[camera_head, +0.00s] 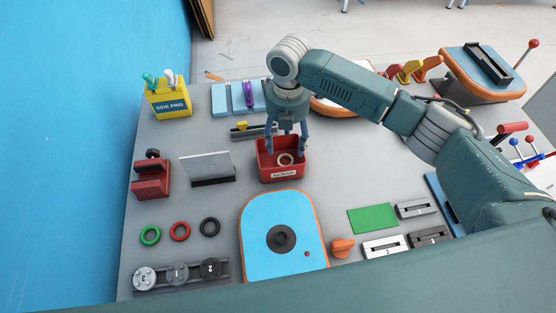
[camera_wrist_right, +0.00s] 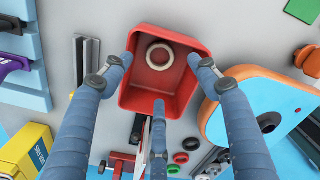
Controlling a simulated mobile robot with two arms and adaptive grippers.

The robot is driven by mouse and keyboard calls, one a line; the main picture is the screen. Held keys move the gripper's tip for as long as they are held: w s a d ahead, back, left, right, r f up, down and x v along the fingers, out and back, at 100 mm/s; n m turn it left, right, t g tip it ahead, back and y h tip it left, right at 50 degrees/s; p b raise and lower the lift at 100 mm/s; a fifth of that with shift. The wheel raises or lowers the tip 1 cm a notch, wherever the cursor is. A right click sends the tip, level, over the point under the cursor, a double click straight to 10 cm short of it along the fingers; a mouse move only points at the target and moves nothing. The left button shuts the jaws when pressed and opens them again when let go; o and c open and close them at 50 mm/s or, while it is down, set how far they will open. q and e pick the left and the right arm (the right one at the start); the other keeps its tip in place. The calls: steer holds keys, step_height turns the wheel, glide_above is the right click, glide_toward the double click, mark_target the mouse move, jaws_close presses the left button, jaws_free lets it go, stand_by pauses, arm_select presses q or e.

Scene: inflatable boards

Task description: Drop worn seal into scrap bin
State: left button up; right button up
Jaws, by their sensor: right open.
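The red scrap bin (camera_head: 264,172), marked SCRAP, stands on the grey table; it also shows in the right wrist view (camera_wrist_right: 133,98). A pale cream ring, the worn seal (camera_head: 279,161), lies inside the bin on its floor; it shows whole in the right wrist view (camera_wrist_right: 150,57). My right gripper (camera_head: 287,143) is directly above the bin with its fingers spread around the opening. In the right wrist view the fingers (camera_wrist_right: 160,78) are apart, with nothing between them touching the seal. My left gripper is not in view.
A blue board (camera_head: 260,215) with a black round valve lies in front of the bin. Green (camera_head: 142,236), red (camera_head: 173,232) and black (camera_head: 202,228) rings lie front left. A grey upright plate (camera_head: 205,168) stands left of the bin. A yellow SIDE FINS box (camera_head: 168,103) is at back left.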

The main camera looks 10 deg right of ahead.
step_height(320, 180, up, 12)
stand_by(0.5)
steer(key=shift+f, duration=0.1)
